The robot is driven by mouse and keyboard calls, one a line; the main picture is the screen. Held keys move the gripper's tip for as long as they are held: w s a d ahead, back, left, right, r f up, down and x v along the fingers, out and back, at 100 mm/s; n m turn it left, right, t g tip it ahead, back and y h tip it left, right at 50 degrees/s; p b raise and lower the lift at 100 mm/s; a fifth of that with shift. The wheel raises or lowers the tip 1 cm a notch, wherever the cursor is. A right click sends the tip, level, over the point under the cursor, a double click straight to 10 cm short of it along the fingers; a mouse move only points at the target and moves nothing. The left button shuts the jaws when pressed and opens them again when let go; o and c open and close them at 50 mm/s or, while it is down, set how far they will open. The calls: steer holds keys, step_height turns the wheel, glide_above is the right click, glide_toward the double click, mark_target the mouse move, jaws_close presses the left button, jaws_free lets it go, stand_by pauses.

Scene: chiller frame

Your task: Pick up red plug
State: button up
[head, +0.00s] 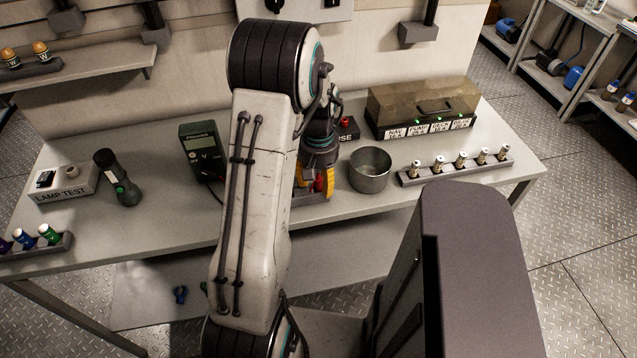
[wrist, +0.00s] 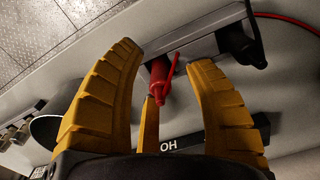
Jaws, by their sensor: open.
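The red plug (wrist: 158,78) stands between the spread yellow fingers of my gripper (wrist: 166,60) in the wrist view. My gripper is open around it, with visible gaps on both sides, and a third finger shows behind or below the plug. I cannot tell whether that finger touches it. The plug is by a grey holder (wrist: 205,25) on the bench. In the head view, a bit of the red plug (head: 319,183) shows beside the yellow fingers of my gripper (head: 318,190). My arm hides much of that area.
A metal cup (head: 370,172) stands close to the right of my gripper. A rack of fuses (head: 455,167) and a covered box (head: 425,105) lie farther right. A multimeter (head: 202,150), torch (head: 118,178) and lamp test box (head: 62,184) stand left. A red cable (wrist: 290,20) crosses the wrist view.

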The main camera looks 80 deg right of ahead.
steer(key=shift+c, duration=0.3)
jaws_close()
stand_by(0.4)
steer(key=shift+r, duration=0.15)
